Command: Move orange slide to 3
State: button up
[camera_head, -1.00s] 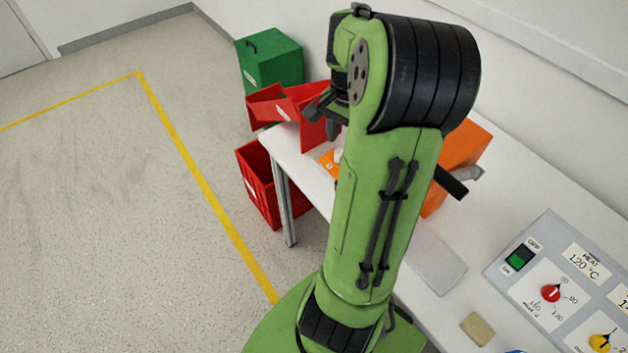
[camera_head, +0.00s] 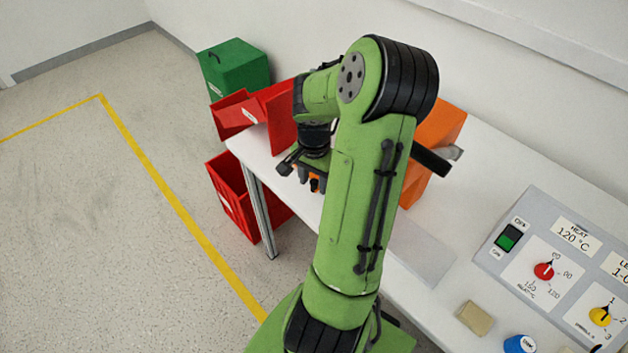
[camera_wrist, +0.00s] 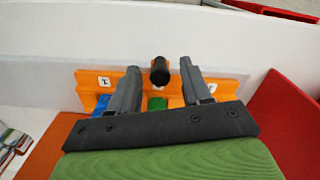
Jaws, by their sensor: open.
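An orange slide panel (camera_wrist: 222,88) lies across the middle of the wrist view, with a small marked label (camera_wrist: 104,82) at its left. A black knob (camera_wrist: 160,70) stands up from it, and blue and green patches show on it. My gripper (camera_wrist: 157,76) is open, with one finger on each side of the knob in the picture; contact cannot be made out. In the head view my gripper (camera_head: 306,180) points down over the table, covering most of the orange panel. The slide's number position cannot be read.
The white table (camera_head: 420,245) holds a red bin (camera_head: 275,110) and an orange box (camera_head: 440,130) near the panel. A grey control board (camera_head: 545,235) with red and yellow knobs is at right. A tan block (camera_head: 474,318) lies on the table.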

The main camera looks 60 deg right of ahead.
jog(key=shift+r, duration=0.1)
grip_shut()
jog(key=s, duration=0.2)
jog(key=s+a, duration=0.1)
jog(key=s, duration=0.1)
jog(key=shift+s, duration=0.3)
grip_release()
